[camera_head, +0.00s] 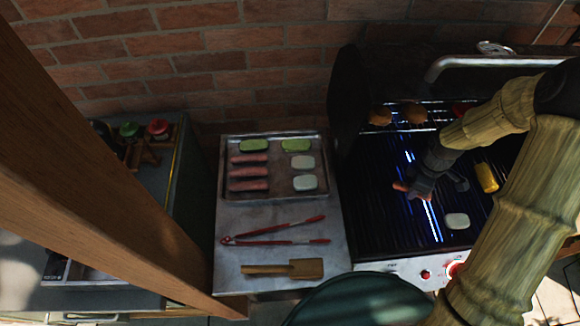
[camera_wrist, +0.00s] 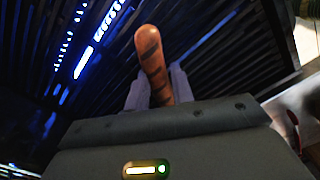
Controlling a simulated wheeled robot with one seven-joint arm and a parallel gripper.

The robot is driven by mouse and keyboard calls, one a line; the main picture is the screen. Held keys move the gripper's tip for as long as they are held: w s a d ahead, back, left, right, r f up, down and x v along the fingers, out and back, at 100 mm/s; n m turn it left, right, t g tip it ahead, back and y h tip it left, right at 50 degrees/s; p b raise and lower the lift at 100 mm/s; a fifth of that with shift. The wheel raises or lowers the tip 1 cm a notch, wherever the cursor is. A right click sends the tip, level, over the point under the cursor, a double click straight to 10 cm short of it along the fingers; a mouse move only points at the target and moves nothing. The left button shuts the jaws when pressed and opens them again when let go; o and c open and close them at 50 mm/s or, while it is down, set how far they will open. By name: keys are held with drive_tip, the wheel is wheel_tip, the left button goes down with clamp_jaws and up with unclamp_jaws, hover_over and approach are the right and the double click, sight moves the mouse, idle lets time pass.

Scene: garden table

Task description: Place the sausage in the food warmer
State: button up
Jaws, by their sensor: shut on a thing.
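A browned sausage with dark grill marks (camera_wrist: 152,58) stands out between the two fingers of my gripper (camera_wrist: 160,88) in the wrist view. In the head view, its orange end (camera_head: 400,186) shows beside my gripper (camera_head: 413,189), over the left part of the dark grill grate (camera_head: 380,217). My gripper is shut on it. The sausage's lower end is hidden between the fingers. A raised rack (camera_head: 400,127) at the back of the grill, which may be the food warmer, holds several brown and red pieces. My arm hides part of the grill's right side.
A yellow piece (camera_head: 487,177) and a white piece (camera_head: 457,221) lie on the grate. The open lid (camera_head: 348,105) stands at the grill's left. A metal tray (camera_head: 275,194) with pink, green and white food, red tongs (camera_head: 275,242) and a wooden tool (camera_head: 285,269) occupy the side table.

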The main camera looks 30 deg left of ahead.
drive_tip(key=d+m, duration=0.2)
drive_tip(key=w+d+m, duration=0.1)
drive_tip(key=d+m, duration=0.1)
drive_tip(key=m, duration=0.1)
drive_tip(key=w+d+m, duration=0.1)
drive_tip(key=d+m, duration=0.1)
drive_tip(key=m, duration=0.1)
drive_tip(key=shift+d+r, duration=0.1)
drive_tip(key=shift+d, duration=0.3)
drive_tip(key=d+m, duration=0.3)
drive_tip(key=w+d+m, duration=0.1)
drive_tip(key=d+m, duration=0.1)
drive_tip(key=m, duration=0.1)
drive_tip(key=d+m, duration=0.3)
drive_tip(key=m, duration=0.1)
drive_tip(key=shift+w+d+r, duration=0.15)
drive_tip(key=shift+d+r, duration=0.05)
drive_tip(key=shift+d, duration=0.1)
drive_tip(key=shift+d+m, duration=0.1)
drive_tip(key=shift+m, duration=0.2)
